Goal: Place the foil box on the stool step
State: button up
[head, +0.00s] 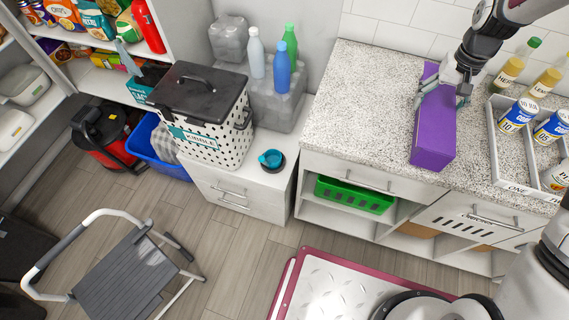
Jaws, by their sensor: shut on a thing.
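A long purple box (434,135), which looks like the foil box, lies on the speckled counter (352,100) at the upper right of the head view. My gripper (445,92) reaches down from above and is shut on the box around its middle. I cannot tell whether the box is still touching the counter. The step stool (127,271) stands on the floor at the lower left. It has a dark grey ridged step and a white tubular frame. Its step is bare.
A white cabinet (238,185) bears a dotted kibble bin (208,115) and a small dark bowl (272,160). A blue tub (150,143) and red vacuum (104,131) stand behind the stool. Floor between stool and counter is clear.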

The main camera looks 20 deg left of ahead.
aim_at(122, 279)
jog(key=u, duration=0.45)
jog(key=l+u, duration=0.1)
jog(key=u, duration=0.3)
jog(key=k+u, duration=0.1)
jog(key=u, duration=0.75)
jog(key=k+j, duration=0.05)
